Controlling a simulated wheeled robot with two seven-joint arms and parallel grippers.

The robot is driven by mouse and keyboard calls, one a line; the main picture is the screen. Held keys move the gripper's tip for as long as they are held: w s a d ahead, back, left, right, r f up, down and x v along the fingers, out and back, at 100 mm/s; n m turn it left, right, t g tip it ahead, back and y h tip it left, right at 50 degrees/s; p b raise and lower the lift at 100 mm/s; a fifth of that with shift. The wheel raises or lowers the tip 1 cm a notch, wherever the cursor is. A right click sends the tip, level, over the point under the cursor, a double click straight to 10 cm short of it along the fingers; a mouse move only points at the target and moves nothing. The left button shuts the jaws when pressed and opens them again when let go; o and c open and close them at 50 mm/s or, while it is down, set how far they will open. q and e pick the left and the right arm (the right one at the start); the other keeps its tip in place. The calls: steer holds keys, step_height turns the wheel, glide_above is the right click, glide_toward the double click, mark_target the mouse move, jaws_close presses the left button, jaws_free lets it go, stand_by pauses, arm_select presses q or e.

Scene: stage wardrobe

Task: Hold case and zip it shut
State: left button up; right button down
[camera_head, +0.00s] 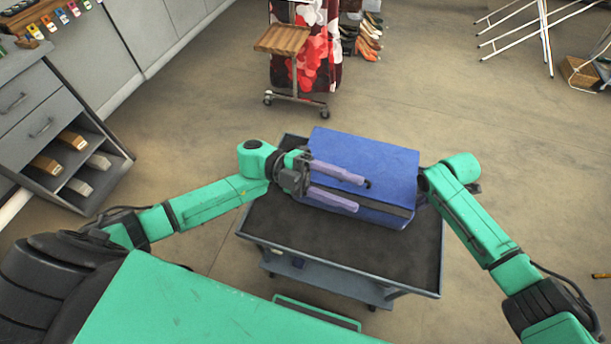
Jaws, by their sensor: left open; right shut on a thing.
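The blue case (368,155) lies flat on the dark top of a cart, with a dark band along its near side that runs to the right corner. My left gripper (361,196) is open, one lilac finger over the case's top and the other lower, by its near side. I cannot tell whether the fingers touch it. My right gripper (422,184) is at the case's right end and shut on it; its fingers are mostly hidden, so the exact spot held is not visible. No zip pull can be made out.
The cart (290,237) has a raised rim and bare room in front of the case. A small wooden-topped stand (283,39) on wheels stands behind, by a red patterned garment (319,62). Grey drawers (45,121) are at the left, a white rack (540,30) at the upper right.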

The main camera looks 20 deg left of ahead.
arm_select(q)
steer(key=w+a+f+n+t+y, duration=0.1)
steer(key=w+a+f+n+t, duration=0.3)
steer(key=n+t, duration=0.5)
steer(key=w+a+f+n+t+y, duration=0.1)
steer(key=a+f+n+t, duration=0.4)
steer(key=n+t, duration=0.4)
steer(key=s+a+f+n+t+y, duration=0.2)
steer(key=s+a+f+n+y, duration=0.1)
steer(key=a+f+n+y, duration=0.65)
steer(key=x, duration=0.4)
steer(key=f+x, duration=0.1)
steer(key=x, duration=0.3)
steer(key=d+f+x, duration=0.1)
steer(key=x, duration=0.3)
steer(key=shift+s+d, duration=0.1)
steer(key=shift+s, duration=0.1)
jaws_close()
steer(key=shift+r, duration=0.1)
